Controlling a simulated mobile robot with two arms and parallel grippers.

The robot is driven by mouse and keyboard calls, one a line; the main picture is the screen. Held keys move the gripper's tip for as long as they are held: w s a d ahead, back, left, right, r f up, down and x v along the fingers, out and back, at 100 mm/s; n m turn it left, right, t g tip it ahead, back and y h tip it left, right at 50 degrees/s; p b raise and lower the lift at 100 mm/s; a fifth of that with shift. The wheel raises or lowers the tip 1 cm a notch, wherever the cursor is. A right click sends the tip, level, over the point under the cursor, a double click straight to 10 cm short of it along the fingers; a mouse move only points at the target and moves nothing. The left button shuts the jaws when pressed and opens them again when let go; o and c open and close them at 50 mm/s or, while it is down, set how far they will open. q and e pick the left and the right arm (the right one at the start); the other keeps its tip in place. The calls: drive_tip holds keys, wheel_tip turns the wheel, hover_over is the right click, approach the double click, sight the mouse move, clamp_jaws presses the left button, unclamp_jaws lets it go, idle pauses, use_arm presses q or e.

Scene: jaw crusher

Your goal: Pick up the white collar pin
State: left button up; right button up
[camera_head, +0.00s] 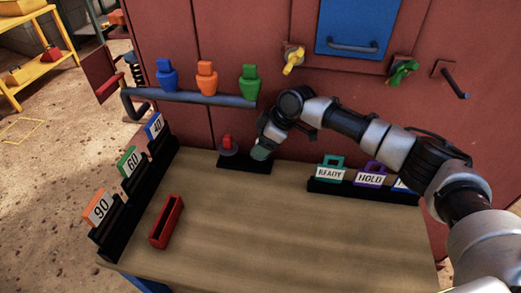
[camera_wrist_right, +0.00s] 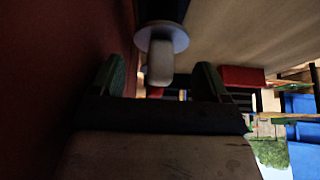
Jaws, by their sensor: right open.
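The white collar pin (camera_wrist_right: 160,62) stands out pale, with a round collar, in the right wrist view, which looks upside down. It lies between the lines of the two green fingers of my right gripper (camera_wrist_right: 158,80), with gaps on both sides. Whether it is fully between the fingertips or just beyond them I cannot tell. In the head view my right gripper (camera_head: 262,151) is over the right part of the black holder (camera_head: 233,164) and hides the white pin. A red pin with a grey collar (camera_head: 228,145) stands at the holder's left. My left gripper is out of view.
A red open tray (camera_head: 167,222) lies on the wooden table (camera_head: 270,225). A black rack with number cards (camera_head: 131,163) is at left; a sign rack (camera_head: 350,189) is at right. The red machine wall (camera_head: 190,60) rises close behind the holder. The table's middle is clear.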

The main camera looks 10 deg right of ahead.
drive_tip(key=shift+x, duration=1.5)
drive_tip(key=shift+c, duration=0.4)
drive_tip(key=c, duration=0.7)
drive_tip(key=shift+r, duration=0.1)
